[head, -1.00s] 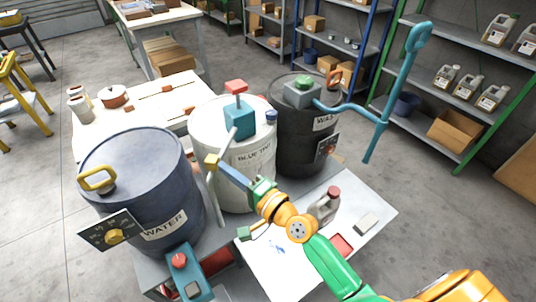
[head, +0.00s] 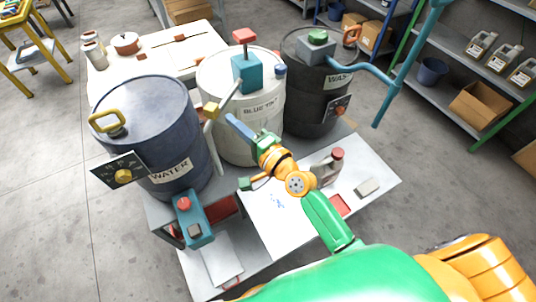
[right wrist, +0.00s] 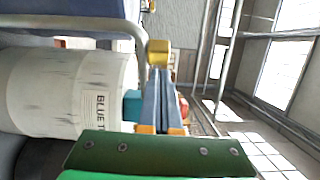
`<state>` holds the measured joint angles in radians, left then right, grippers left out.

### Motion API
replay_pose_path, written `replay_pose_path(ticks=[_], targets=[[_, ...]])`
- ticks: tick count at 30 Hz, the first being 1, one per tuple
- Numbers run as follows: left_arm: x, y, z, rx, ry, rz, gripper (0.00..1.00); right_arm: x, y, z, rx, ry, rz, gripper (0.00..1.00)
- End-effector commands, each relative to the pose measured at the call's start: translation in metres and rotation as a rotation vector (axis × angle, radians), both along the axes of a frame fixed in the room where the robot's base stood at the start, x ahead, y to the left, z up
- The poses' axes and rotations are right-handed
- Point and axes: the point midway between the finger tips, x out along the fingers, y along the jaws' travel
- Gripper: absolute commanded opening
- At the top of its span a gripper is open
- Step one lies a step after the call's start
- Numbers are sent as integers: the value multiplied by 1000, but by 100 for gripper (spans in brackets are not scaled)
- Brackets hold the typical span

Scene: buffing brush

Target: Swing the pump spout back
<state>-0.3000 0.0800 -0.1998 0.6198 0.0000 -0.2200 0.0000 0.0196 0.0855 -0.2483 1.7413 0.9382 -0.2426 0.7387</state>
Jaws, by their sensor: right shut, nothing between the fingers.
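The pump is a teal block (head: 247,73) with a red knob (head: 244,36) on the white BLUE TINT drum (head: 240,135). Its grey spout (head: 228,97) reaches toward the left front, to a yellow block (head: 211,110) and a pipe bent downward (head: 208,138) between the white and blue drums. My right gripper (head: 230,119) is shut and empty, its blue fingertips just right of the yellow block. In the right wrist view the yellow block (right wrist: 158,52) sits just beyond the fingertips (right wrist: 158,78); I cannot tell whether they touch. My left gripper is out of view.
A blue WATER drum (head: 150,125) stands left and a dark WASTE drum (head: 308,105) right, with a long teal pipe (head: 362,68).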

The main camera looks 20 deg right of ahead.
Motion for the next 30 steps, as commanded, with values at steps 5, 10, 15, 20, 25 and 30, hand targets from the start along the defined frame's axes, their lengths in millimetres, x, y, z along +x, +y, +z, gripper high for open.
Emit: replay_pose_path(ticks=[5, 10, 15, 20, 25, 30], targets=[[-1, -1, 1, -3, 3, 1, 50, -19, -2, -1, 1, 2, 0, 0], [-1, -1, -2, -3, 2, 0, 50, -54, -6, -1, 1, 2, 0, 0], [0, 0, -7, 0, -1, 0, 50, -86, -10, -3, 0, 3, 0, 0], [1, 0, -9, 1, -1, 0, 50, -98, -11, 0, 0, 0, -1, 0], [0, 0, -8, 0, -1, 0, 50, -97, -13, -19, -54, 27, -7, 0], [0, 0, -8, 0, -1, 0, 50, -112, -34, -163, -494, 226, 15, 0]])
